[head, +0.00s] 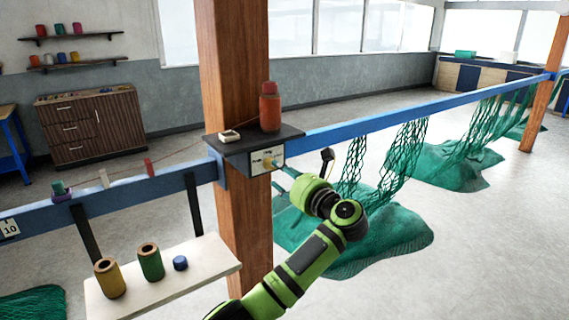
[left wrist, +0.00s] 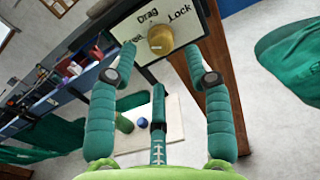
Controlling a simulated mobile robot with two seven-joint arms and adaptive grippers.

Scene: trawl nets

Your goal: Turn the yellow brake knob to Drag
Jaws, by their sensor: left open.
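The yellow brake knob (left wrist: 160,39) sits on a pale label plate (left wrist: 190,22) in the left wrist view. The plate reads "Drag" above the knob and "Lock" to its upper right; a third word at the left is partly hidden by a finger. Which word the knob points at I cannot tell. In the head view the knob (head: 267,161) is small on the plate at the front of a dark shelf. My left gripper (left wrist: 154,70) is open, its fingers spread below and to either side of the knob, with nothing between them. My right gripper is not in view.
A blue rail (head: 420,107) runs both ways with green nets (head: 400,165) hanging. Spools stand on a white board (head: 195,275) below.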

